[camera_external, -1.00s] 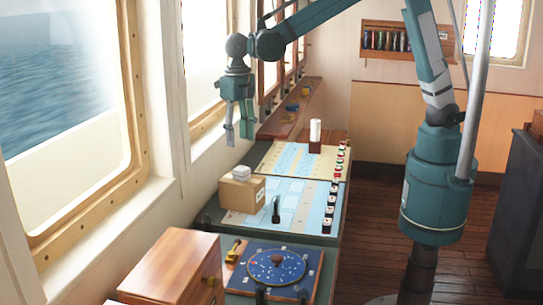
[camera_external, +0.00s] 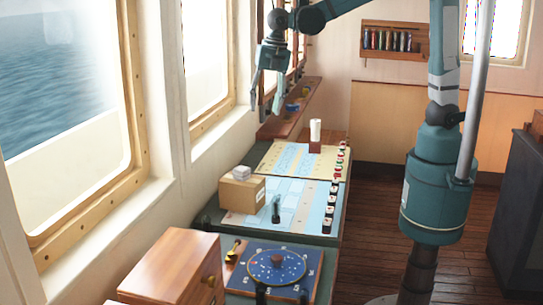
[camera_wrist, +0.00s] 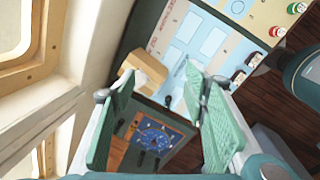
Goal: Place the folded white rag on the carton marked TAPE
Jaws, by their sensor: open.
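A small folded white cloth (camera_external: 240,171), which looks like the rag, lies on top of a tan carton (camera_external: 243,195) on the chart console. Any marking on the carton is too small to read. In the wrist view the carton (camera_wrist: 131,66) shows beyond my left finger, with the pale cloth (camera_wrist: 153,69) on it. My gripper (camera_external: 268,88) hangs in the air above and to the right of the carton in the external view, well apart from it. Its fingers (camera_wrist: 161,72) are spread with nothing between them.
A chart (camera_external: 300,198) covers the console beside the carton, with a dark upright lever (camera_external: 276,208) and a row of knobs along its right edge. A white roll (camera_external: 315,131) stands behind. A wooden box (camera_external: 170,265) and blue dial panel (camera_external: 275,268) are in front. Windows line the left.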

